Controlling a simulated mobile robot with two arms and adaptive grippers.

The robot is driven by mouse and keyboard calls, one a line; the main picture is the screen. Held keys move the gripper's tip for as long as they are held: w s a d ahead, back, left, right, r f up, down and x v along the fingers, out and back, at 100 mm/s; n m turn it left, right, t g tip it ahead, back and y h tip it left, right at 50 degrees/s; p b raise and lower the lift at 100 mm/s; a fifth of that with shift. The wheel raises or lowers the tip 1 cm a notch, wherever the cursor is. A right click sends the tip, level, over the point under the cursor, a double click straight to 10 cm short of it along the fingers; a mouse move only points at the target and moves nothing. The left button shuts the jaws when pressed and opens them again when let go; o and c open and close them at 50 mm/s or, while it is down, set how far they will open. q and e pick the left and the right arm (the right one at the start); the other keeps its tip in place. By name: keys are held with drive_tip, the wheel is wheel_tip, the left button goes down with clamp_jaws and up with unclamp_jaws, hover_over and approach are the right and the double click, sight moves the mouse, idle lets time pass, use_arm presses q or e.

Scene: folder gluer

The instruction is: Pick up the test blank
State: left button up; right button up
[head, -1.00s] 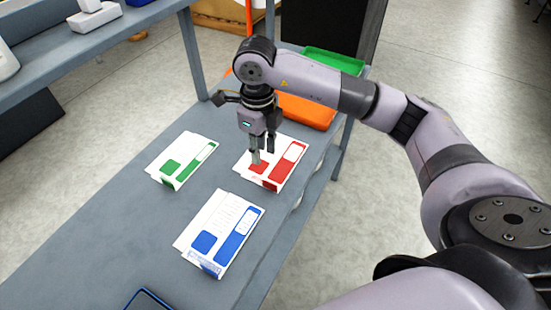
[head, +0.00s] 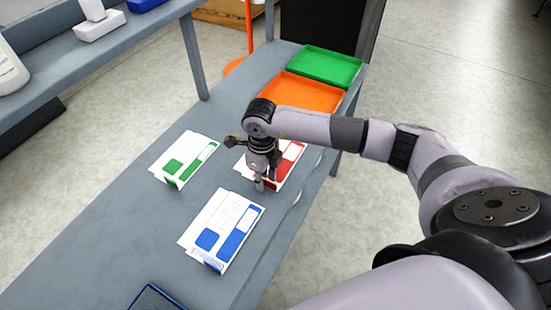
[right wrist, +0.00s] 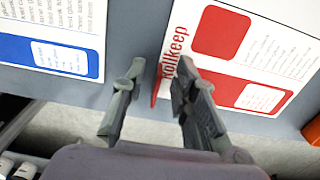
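Three flat printed blanks lie on the grey bench: a green one (head: 184,159), a blue one (head: 224,228) and a red one (head: 291,154). Nothing readable marks one as the test blank. My right gripper (head: 265,187) points down at the near edge of the red blank and hides part of it. In the right wrist view my right gripper (right wrist: 158,75) is open. Its right finger overlaps the red blank (right wrist: 272,62); its left finger is over bare bench beside the lettered edge. Contact cannot be told. My left gripper is not in view.
An orange tray (head: 303,92) and a green tray (head: 325,66) stand at the bench's far end. A raised shelf (head: 120,51) runs along the upper left. A dark blue-edged object (head: 155,299) lies at the bottom. Bench between the blanks is clear.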

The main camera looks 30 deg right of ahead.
drive_tip(key=shift+c, duration=0.2)
clamp_jaws()
drive_tip(key=shift+r, duration=0.2)
